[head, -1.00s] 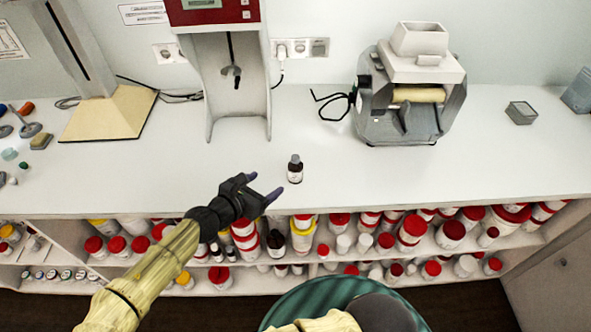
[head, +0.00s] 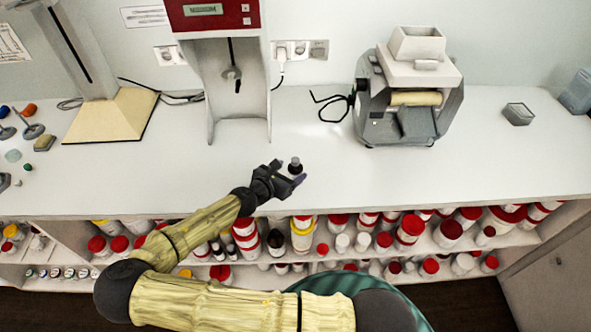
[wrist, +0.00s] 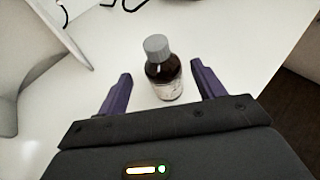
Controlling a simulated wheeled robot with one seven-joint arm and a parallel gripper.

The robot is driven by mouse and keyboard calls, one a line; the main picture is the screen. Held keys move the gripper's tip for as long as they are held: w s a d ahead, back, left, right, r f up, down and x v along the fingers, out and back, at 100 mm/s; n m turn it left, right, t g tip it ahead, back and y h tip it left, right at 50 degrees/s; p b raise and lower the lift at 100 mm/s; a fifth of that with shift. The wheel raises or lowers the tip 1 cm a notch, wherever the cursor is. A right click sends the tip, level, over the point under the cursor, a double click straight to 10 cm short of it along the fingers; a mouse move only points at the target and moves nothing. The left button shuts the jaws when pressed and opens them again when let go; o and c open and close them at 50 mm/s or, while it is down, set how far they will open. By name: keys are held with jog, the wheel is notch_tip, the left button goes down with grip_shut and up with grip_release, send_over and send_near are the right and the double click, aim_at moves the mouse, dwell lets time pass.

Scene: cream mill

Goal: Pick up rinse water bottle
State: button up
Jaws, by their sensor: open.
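The rinse water bottle is a small dark brown bottle (head: 295,167) with a grey cap and a pale label. It stands upright on the white counter, partly hidden behind my gripper in the head view. In the wrist view the bottle (wrist: 164,75) stands just ahead, between the lines of the two purple fingers. My gripper (head: 290,177) is open and empty, low over the counter near its front edge. In the wrist view my gripper (wrist: 160,90) has one finger on each side of the bottle, with gaps on both sides.
A red and white machine (head: 222,75) stands behind the bottle to the left. A grey mill (head: 410,90) stands at the back right, with a black cable beside it. Shelves of jars (head: 410,230) run below the counter's front edge.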

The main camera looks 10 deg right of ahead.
aim_at(299, 167)
jog(key=shift+d, duration=0.1)
jog(key=shift+p+x, duration=1.1)
jog(key=shift+x, duration=1.5)
jog(key=shift+s+d+f, duration=0.1)
jog(key=shift+s+f, duration=0.05)
jog(key=c, duration=1.1)
notch_tip(299, 167, up, 10)
jog(key=shift+r+b, duration=0.1)
jog(key=shift+b, duration=0.85)
